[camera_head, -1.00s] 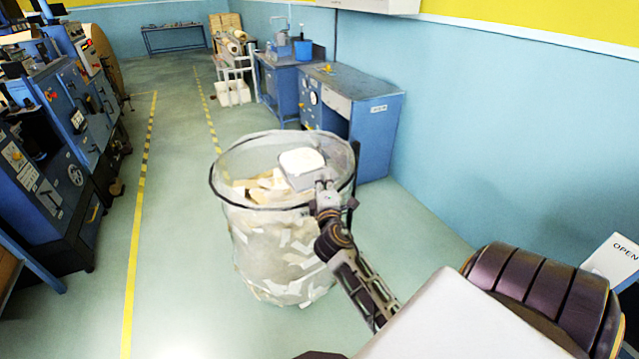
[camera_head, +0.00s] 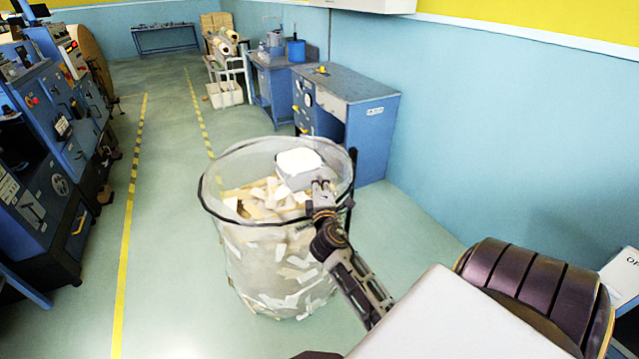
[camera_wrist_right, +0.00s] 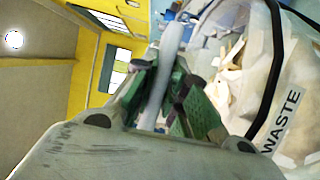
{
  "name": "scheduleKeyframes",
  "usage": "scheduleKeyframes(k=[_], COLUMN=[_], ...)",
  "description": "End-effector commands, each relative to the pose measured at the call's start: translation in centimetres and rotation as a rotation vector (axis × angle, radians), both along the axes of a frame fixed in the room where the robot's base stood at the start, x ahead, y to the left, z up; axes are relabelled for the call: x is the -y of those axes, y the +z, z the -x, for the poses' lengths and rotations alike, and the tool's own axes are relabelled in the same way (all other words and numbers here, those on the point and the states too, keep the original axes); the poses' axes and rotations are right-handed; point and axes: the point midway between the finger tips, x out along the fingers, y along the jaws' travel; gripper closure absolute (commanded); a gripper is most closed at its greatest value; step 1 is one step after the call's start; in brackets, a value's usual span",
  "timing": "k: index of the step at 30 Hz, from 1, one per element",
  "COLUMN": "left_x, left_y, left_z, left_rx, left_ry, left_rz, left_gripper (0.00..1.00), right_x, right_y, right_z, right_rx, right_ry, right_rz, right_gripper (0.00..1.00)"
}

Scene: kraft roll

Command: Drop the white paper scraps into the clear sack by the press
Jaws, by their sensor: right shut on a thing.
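The clear sack (camera_head: 270,262) hangs open from a dark hoop, with pale and tan scraps (camera_head: 262,200) visible inside. It also shows in the right wrist view (camera_wrist_right: 288,85), with a WASTE label. My right gripper (camera_head: 321,186) is at the right of the sack's mouth. It is shut on a small grey container (camera_head: 299,180) with a white top surface, probably white paper scraps (camera_head: 299,160). The container appears over the mouth and upright. The right wrist view shows a pale edge (camera_wrist_right: 163,80) between the green-padded fingers. My left gripper is not in view.
A blue desk (camera_head: 345,95) stands behind the sack near the wall. Blue machines (camera_head: 50,150) line the left side. A yellow floor line (camera_head: 130,220) runs between, with clear green floor around it. Paper rolls (camera_head: 227,42) are at the back.

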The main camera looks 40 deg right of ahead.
Motion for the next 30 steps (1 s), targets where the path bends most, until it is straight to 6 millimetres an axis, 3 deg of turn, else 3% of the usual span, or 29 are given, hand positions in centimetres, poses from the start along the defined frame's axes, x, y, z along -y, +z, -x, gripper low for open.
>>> scheduleKeyframes(k=[11,30], left_x=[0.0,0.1], left_y=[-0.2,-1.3], left_z=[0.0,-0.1], left_rx=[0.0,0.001], left_ry=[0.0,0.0], left_rz=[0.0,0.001], left_gripper=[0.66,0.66], right_x=[0.2,1.2], right_y=[-0.2,-1.5], right_z=[-1.0,-5.2], right_rx=[0.002,0.002], right_ry=[0.001,0.001], right_rz=[0.001,0.001], right_gripper=[1.0,1.0])
